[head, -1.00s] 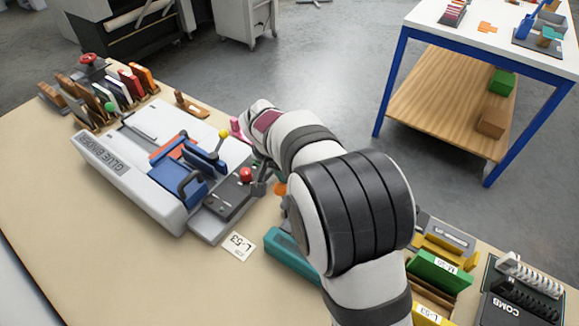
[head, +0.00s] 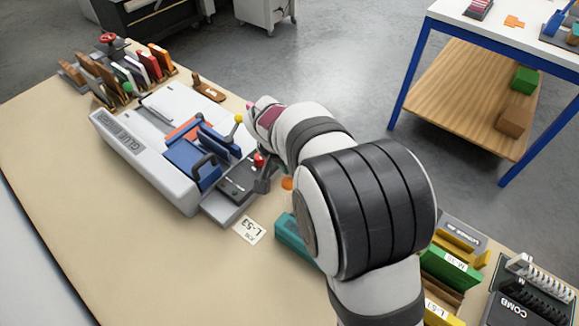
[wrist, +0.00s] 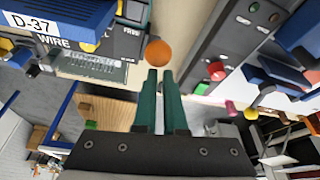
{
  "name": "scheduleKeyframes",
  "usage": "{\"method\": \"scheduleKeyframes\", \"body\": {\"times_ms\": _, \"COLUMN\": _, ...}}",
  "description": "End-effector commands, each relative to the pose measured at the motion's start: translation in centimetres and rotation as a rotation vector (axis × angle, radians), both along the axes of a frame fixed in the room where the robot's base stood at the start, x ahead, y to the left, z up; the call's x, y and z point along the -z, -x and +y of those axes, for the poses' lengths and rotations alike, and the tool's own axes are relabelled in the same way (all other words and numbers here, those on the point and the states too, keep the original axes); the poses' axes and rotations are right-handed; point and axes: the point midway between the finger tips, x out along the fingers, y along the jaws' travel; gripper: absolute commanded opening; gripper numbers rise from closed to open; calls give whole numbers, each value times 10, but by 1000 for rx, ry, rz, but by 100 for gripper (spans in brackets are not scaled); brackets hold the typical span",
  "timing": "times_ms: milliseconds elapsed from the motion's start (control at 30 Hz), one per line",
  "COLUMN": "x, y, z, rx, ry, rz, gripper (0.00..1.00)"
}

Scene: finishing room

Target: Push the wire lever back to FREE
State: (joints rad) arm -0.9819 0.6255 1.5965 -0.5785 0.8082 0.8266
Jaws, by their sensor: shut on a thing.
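An orange ball knob (wrist: 158,52) shows right at my fingertips in the wrist view, in front of the wire machine. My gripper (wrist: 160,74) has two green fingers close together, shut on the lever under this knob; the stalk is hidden. The wire machine's dark panel (wrist: 122,42) at upper left bears the words WIRE and FREE. In the head view part of the orange knob (head: 287,184) shows beside my arm. My arm hides most of the wire machine there, and I cannot read the lever's setting.
The glue binder (head: 150,165) stands left of my arm, with a red knob (head: 259,160) and a yellow knob (head: 239,118) close to it. Green and yellow blocks and the comb machine (head: 520,300) are at right.

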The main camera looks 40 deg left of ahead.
Motion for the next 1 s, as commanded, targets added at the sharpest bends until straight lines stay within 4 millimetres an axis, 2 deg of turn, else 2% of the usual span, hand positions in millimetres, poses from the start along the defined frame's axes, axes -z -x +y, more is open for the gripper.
{"method": "scheduleKeyframes", "body": {"times_ms": 33, "x": 10, "y": 14, "z": -4, "rx": 14, "ry": 22, "rz": 37, "gripper": 0}}
{"method": "scheduleKeyframes", "body": {"times_ms": 167, "x": 9, "y": 11, "z": -3, "rx": 13, "ry": 22, "rz": 35, "gripper": 0}}
{"method": "scheduleKeyframes", "body": {"times_ms": 267, "x": 0, "y": 0, "z": 0, "rx": 11, "ry": 17, "rz": 28, "gripper": 0}}
{"method": "scheduleKeyframes", "body": {"times_ms": 400, "x": -21, "y": -28, "z": 8, "rx": 4, "ry": 4, "rz": 9, "gripper": 0}}
{"method": "scheduleKeyframes", "body": {"times_ms": 700, "x": -62, "y": 31, "z": 4, "rx": -3, "ry": 0, "rz": 2, "gripper": 0}}
{"method": "scheduleKeyframes", "body": {"times_ms": 833, "x": -72, "y": 47, "z": 2, "rx": -1, "ry": 0, "rz": 1, "gripper": 0}}
{"method": "scheduleKeyframes", "body": {"times_ms": 1000, "x": -77, "y": 55, "z": 1, "rx": 0, "ry": 0, "rz": 1, "gripper": 0}}
